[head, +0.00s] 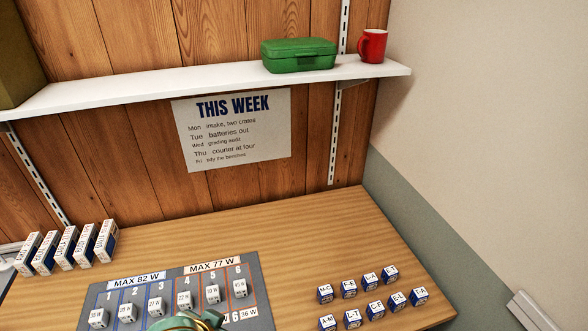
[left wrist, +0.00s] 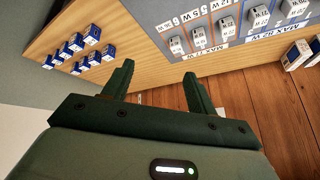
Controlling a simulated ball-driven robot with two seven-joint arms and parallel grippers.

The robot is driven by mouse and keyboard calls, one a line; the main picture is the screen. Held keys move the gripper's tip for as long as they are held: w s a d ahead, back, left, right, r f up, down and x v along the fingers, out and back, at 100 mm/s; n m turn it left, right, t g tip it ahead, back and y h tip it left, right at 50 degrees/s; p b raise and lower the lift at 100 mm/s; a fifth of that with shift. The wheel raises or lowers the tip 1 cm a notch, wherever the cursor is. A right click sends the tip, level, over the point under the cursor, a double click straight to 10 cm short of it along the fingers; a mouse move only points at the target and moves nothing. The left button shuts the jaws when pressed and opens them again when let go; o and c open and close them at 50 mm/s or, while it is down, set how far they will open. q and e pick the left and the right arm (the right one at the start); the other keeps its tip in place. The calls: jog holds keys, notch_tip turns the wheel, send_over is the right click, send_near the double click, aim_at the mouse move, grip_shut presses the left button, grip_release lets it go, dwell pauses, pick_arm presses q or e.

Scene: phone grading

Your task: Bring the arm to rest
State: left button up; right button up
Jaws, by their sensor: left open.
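My left gripper (left wrist: 158,88) shows in the left wrist view with its two dark green fingers spread apart and nothing between them. Beyond the fingers are the wooden bench edge and the plank wall. In the head view a green rounded part of mine with a gold ring (head: 192,321) shows at the bottom edge, in front of the grey mat (head: 262,322); the fingertips cannot be made out there. My right gripper is in neither view.
The grey mat bears several white chargers (head: 184,299) in numbered slots. Small blue-and-white boxes (head: 325,294) stand on the right of the bench (head: 290,240); taller boxes (head: 66,246) stand at left. A shelf (head: 190,82) above holds a green case (head: 298,56) and red mug (head: 372,46).

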pick_arm(q)
jog(key=s+a+r+m+y, duration=0.1)
jog(key=s+a+r+y, duration=0.2)
jog(key=a, duration=0.4)
jog(key=s+a+r+m+y, duration=0.1)
jog(key=s+a+y, duration=0.1)
jog(key=s+a, duration=0.5)
jog(key=s+d+f+g+h+b, duration=0.1)
jog(key=d+f+b, duration=0.15)
jog(key=f, duration=1.25)
jog(key=d+f+g+h+b, duration=0.1)
jog(key=f+b, duration=0.2)
jog(key=f, duration=1.1)
jog(key=s+f+n+g+h+b, duration=0.1)
jog(key=s+f+b, duration=0.2)
jog(key=s+f, duration=0.7)
jog(key=s+f+n+g+h+b, duration=0.1)
jog(key=s+f+n+g+b, duration=0.1)
jog(key=s+f, duration=0.8)
notch_tip(320, 180, down, 5)
jog(key=shift+s+d+b, duration=0.15)
jog(key=shift+d+b, duration=0.15)
jog(key=shift+b, duration=0.55)
